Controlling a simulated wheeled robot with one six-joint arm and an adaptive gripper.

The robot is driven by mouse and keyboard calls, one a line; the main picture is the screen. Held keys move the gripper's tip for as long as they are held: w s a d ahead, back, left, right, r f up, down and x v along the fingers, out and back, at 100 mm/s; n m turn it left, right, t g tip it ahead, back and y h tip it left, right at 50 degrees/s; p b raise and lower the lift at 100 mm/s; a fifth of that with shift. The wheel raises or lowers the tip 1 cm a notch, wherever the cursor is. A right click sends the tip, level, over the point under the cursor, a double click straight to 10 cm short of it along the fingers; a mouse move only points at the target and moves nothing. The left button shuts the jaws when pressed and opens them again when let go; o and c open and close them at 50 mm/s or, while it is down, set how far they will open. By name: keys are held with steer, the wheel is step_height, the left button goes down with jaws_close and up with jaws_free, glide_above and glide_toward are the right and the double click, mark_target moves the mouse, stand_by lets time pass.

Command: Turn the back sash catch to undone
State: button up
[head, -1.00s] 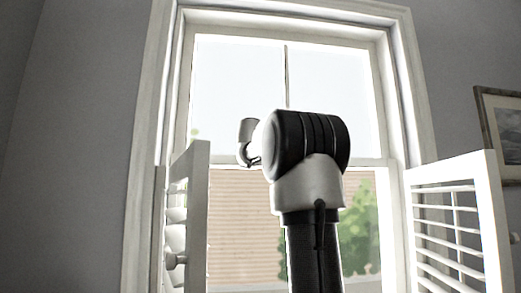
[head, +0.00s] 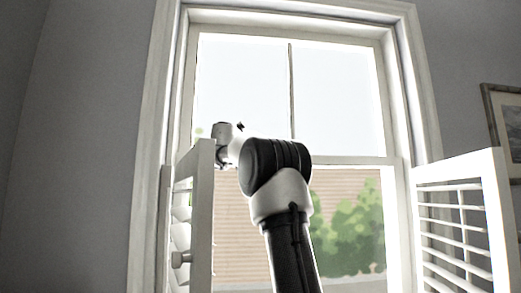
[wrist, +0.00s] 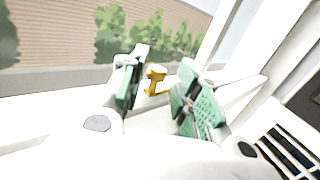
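A brass-yellow sash catch (wrist: 156,75) shows in the wrist view, on a white rail of the window. It has a rounded knob on top and a narrower part below. My gripper (wrist: 162,70) is open, with one green-padded finger to the left of the catch and one to the right. The catch appears in the gap between them, with space on both sides; whether it lies within the fingers' depth I cannot tell. Which way the catch's lever is turned is not clear. In the head view I cannot make out the catch or my fingers.
The white sash window (head: 350,160) fills the middle of the head view. An open shutter (head: 203,215) stands at the left, close to my arm. Another shutter (head: 490,220) stands at the right. A framed picture (head: 490,110) hangs on the right wall.

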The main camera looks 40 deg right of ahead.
steer(key=shift+a, duration=0.2)
steer(key=v, duration=0.7)
steer(key=shift+c, duration=0.2)
